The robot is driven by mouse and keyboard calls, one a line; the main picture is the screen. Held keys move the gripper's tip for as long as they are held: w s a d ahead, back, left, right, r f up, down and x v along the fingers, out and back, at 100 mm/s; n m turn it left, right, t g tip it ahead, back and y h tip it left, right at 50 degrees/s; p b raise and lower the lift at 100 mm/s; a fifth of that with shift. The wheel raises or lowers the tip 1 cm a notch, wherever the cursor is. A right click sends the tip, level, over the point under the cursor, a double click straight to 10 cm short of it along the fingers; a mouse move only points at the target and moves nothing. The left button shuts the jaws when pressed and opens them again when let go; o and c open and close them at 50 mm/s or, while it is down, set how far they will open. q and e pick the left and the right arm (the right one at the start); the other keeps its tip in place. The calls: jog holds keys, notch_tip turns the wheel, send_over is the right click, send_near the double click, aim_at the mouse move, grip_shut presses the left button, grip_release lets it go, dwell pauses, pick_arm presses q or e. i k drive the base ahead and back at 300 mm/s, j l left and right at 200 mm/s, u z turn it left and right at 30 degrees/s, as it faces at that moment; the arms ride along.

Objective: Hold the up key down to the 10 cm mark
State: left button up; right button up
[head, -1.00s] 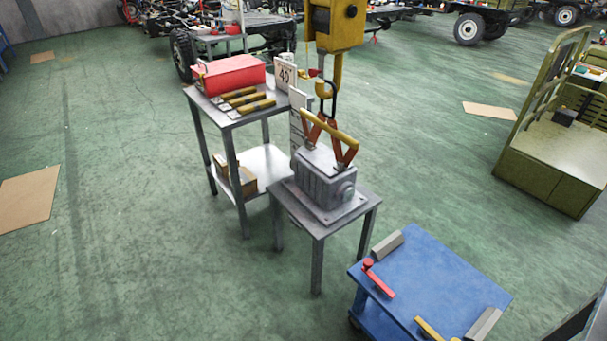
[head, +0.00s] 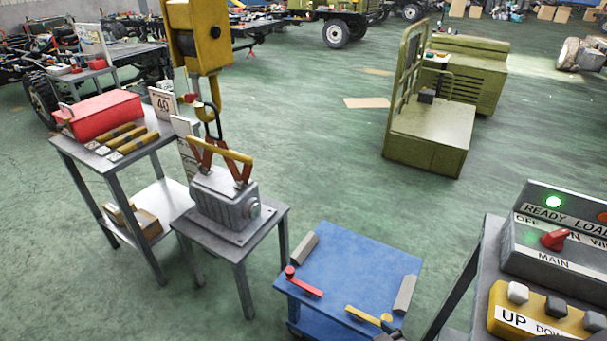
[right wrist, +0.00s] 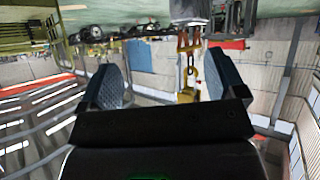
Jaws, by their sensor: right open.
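The yellow key box (head: 507,325) is at the lower right of the head view, with a white key (head: 517,292) above the word UP. A dark key (head: 556,306) stands beside it over DOWN. A grey gearbox (head: 225,203) sits on a small steel table (head: 238,243). A yellow lifting bar (head: 220,150) with orange legs is on it, below the crane hook (head: 211,120). A white upright board (head: 186,140) stands behind the gearbox; its marks are too small to read. My right gripper (right wrist: 165,82) is open and empty in the right wrist view. My left gripper is not seen.
A grey panel (head: 550,245) marked MAIN has a red switch and a lit green lamp. A blue cart (head: 350,265) stands right of the gearbox table. A steel bench (head: 85,160) holds a red toolbox (head: 100,115). Open floor lies beyond the cart.

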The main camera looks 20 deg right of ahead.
aim_at(517, 293)
jog(key=k+z, duration=0.1)
jog(key=z, duration=0.4)
jog(key=i+z, duration=0.1)
jog(key=z, duration=2.2)
